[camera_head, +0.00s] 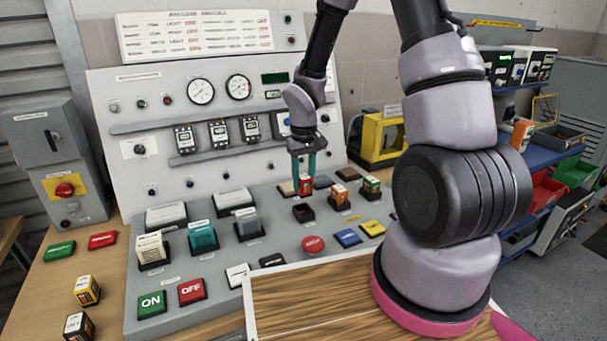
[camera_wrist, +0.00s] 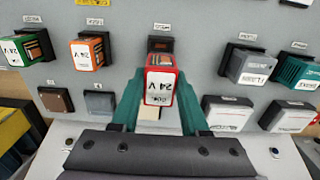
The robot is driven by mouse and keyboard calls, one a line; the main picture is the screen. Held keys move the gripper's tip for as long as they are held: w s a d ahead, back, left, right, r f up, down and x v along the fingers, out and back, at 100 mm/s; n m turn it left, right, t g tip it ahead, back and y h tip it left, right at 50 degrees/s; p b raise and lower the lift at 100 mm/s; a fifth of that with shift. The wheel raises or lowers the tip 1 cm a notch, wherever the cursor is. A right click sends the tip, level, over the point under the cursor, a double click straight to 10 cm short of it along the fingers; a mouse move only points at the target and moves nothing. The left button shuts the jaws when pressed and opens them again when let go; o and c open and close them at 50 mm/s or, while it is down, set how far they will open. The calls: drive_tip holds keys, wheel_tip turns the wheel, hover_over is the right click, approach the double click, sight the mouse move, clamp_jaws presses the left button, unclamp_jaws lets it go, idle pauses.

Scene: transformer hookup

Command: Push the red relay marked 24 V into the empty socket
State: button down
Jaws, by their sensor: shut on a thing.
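My gripper (camera_head: 304,168) has teal fingers shut on the red relay (camera_head: 306,186), which hangs over the sloped panel. In the wrist view, the red relay (camera_wrist: 160,82), with a white label reading 24 V, sits between the fingertips (camera_wrist: 160,90). The empty socket (camera_head: 303,212) is a dark square recess on the panel, just below the relay in the head view. In the wrist view, the socket (camera_wrist: 160,44) shows just beyond the relay and is partly hidden by it. The relay appears apart from the socket; its exact height is unclear.
An orange relay (camera_head: 339,196) and a green-sided relay (camera_head: 370,188) sit in sockets right of the empty one. A grey block (camera_head: 247,221) and a teal block (camera_head: 202,236) stand to its left.

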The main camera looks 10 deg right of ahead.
sight(304, 192)
drive_tip(key=shift+f, duration=2.3)
drive_tip(key=shift+f, duration=1.5)
drive_tip(key=shift+c, duration=1.6)
unclamp_jaws()
drive_tip(key=shift+r, duration=2.55)
wheel_tip(304, 192, up, 11)
drive_tip(key=shift+f, duration=0.1)
